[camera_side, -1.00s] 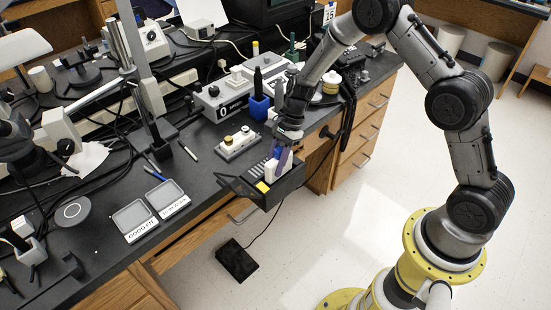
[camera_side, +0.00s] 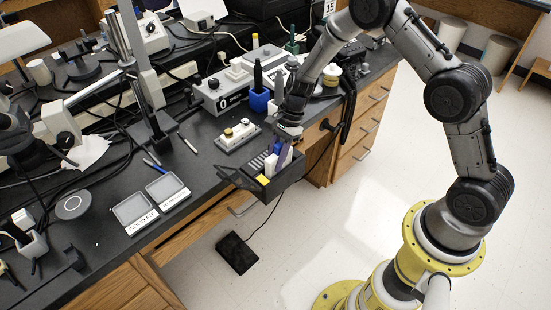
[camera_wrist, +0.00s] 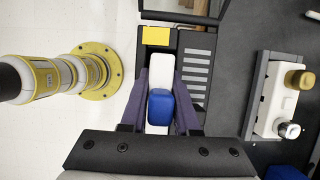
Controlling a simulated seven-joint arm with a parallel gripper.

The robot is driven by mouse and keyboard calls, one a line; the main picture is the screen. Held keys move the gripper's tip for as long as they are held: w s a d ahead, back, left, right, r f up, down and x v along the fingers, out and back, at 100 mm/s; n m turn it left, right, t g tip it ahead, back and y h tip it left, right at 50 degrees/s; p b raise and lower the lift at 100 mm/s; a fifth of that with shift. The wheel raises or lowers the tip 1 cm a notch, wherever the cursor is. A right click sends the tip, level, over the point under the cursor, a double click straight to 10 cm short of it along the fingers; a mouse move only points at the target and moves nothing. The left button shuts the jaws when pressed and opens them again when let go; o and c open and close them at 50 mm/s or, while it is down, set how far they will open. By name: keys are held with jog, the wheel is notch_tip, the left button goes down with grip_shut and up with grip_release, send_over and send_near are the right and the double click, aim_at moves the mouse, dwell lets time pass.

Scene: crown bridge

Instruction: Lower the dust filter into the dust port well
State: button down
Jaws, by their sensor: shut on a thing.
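My gripper (camera_wrist: 160,102) has its two purple-grey fingers closed on the blue part of a blue-and-white piece, which I take to be the dust filter (camera_wrist: 160,106). Its long white part (camera_wrist: 160,72) extends up the wrist view, beyond the fingertips. In the side view my gripper (camera_side: 283,152) points down at the black tray-like unit (camera_wrist: 206,44) on the bench's front edge. The white part (camera_side: 270,164) shows low at this unit, beside its grey slats. The dust port well's opening is not clearly visible; I cannot tell whether the filter's lower end is inside it.
A yellow block (camera_wrist: 156,36) sits at the unit's end, with grey slats (camera_wrist: 196,75) along one side. A panel with knobs (camera_side: 239,136) stands behind. Two small labelled trays (camera_side: 135,212) lie to the left. The floor in front is mostly clear, apart from a black pedal (camera_side: 237,253).

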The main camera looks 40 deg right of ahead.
jog(key=c, duration=0.6)
grip_release()
jog(key=shift+f, duration=0.1)
notch_tip(320, 180, up, 24)
jog(key=s+d+r+n+t, duration=0.1)
jog(key=s+d+n+t, duration=0.1)
jog(key=d, duration=0.1)
jog(key=s+r+n+t+h, duration=0.15)
jog(key=s+r+n, duration=0.25)
jog(key=s, duration=0.6)
jog(key=s+r+n+t+h, duration=0.15)
jog(key=s+r+n, duration=0.3)
jog(key=s, duration=0.55)
jog(key=s+f+n, duration=0.1)
jog(key=s+n, duration=0.1)
jog(key=s+d+f+n+h, duration=0.1)
jog(key=s+f+n, duration=0.1)
jog(key=n, duration=0.1)
jog(key=s+d+f+n, duration=0.1)
jog(key=s+n, duration=0.1)
jog(key=shift+d+f+n+t, duration=0.15)
jog(key=shift+f+n+t, duration=0.1)
jog(key=shift+f+t, duration=0.05)
